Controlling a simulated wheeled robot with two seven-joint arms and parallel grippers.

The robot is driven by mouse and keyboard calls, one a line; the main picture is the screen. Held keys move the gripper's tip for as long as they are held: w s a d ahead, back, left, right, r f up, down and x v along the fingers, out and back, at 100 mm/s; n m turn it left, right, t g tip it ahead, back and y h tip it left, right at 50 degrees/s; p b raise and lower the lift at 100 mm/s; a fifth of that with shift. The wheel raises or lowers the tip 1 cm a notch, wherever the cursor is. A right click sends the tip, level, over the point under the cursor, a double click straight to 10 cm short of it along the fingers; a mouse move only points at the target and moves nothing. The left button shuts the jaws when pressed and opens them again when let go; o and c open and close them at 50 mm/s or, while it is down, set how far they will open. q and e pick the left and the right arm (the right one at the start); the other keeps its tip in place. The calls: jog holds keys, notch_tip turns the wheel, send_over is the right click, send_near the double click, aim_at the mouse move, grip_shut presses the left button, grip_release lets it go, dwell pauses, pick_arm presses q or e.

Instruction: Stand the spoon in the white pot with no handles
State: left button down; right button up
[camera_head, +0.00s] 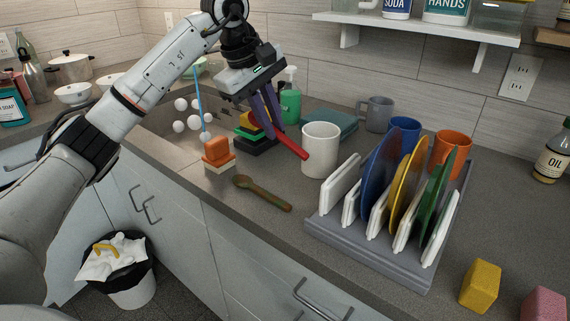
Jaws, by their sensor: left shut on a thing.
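A brown-green spoon (262,194) lies flat on the grey counter, in front of the white pot. The white pot with no handles (320,158) is a plain upright cylinder, left of the dish rack; its inside is mostly hidden. My left gripper (271,126) points down, left of the pot, and is shut on a slim red thing (291,146). The red thing slants down to the right, its lower end overlapping the pot's left edge in the picture; I cannot tell whether they touch. Its other end is hidden by the fingers. My right gripper is not in view.
A grey rack (372,256) with several coloured plates stands right of the pot. Mugs (405,130) stand behind. Orange and white sponges (217,153) sit by the sink edge. Yellow (481,284) and pink blocks lie at front right. A lidded pot (70,69) stands far left.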

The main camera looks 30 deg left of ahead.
pick_arm(q)
jog(key=f, duration=0.8)
jog(key=shift+s, duration=0.35)
jog(key=shift+f, duration=0.2)
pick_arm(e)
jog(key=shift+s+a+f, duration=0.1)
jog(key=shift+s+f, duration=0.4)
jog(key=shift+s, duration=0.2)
pick_arm(q)
jog(key=c, duration=1.8)
grip_release()
jog(key=shift+f, duration=0.1)
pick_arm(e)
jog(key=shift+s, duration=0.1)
pick_arm(q)
jog(key=shift+o, duration=0.2)
jog(key=shift+r, duration=0.35)
jog(key=v, duration=1.1)
jog(key=shift+r, duration=0.3)
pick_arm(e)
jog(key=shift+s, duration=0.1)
